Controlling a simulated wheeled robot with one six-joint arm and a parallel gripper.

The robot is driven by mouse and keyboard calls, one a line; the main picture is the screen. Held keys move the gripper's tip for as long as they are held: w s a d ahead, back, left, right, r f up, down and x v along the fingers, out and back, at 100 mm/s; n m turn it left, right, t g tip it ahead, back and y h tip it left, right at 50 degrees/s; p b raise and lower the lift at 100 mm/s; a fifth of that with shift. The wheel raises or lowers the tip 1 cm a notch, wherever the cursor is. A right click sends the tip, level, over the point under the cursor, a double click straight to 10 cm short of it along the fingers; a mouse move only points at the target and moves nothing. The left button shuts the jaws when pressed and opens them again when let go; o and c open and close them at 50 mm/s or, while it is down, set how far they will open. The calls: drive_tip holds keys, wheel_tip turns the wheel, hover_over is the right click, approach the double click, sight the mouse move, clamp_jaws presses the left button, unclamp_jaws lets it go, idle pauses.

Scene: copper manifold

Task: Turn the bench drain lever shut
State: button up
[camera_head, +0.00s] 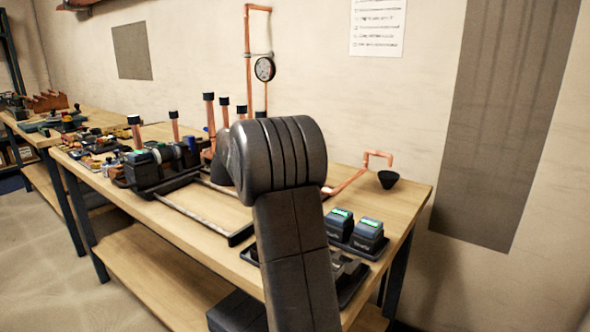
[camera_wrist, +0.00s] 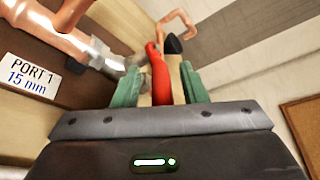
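The red drain lever (camera_wrist: 160,78) stands up in the middle of the wrist view. My gripper (camera_wrist: 161,84) has its two green fingers on either side of the lever, with a visible gap at each side. It is open, and I see no clear contact. A copper pipe with a silver fitting (camera_wrist: 98,54) lies left of the lever. The bent copper outlet (camera_wrist: 180,22) and a black funnel (camera_wrist: 173,44) show beyond it. In the head view my arm hides the lever and my gripper; the copper outlet (camera_head: 378,156) and black funnel (camera_head: 388,179) show to the right.
A "PORT 1 15 mm" label (camera_wrist: 30,76) is at the left of the wrist view. In the head view, a gauge (camera_head: 265,69) and upright capped copper pipes (camera_head: 209,112) stand behind. Green-topped devices (camera_head: 368,231) sit at the bench's (camera_head: 415,190) front right.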

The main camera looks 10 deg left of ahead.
drive_tip(key=shift+s+a, duration=0.1)
drive_tip(key=v, duration=1.3)
drive_tip(key=shift+s+p, duration=0.25)
drive_tip(key=shift+p, duration=0.1)
drive_tip(key=shift+w+r, duration=0.1)
drive_tip(key=b+x, duration=0.1)
drive_tip(key=x, duration=1.2)
drive_tip(key=shift+w+f, duration=0.2)
drive_tip(key=shift+w, duration=0.05)
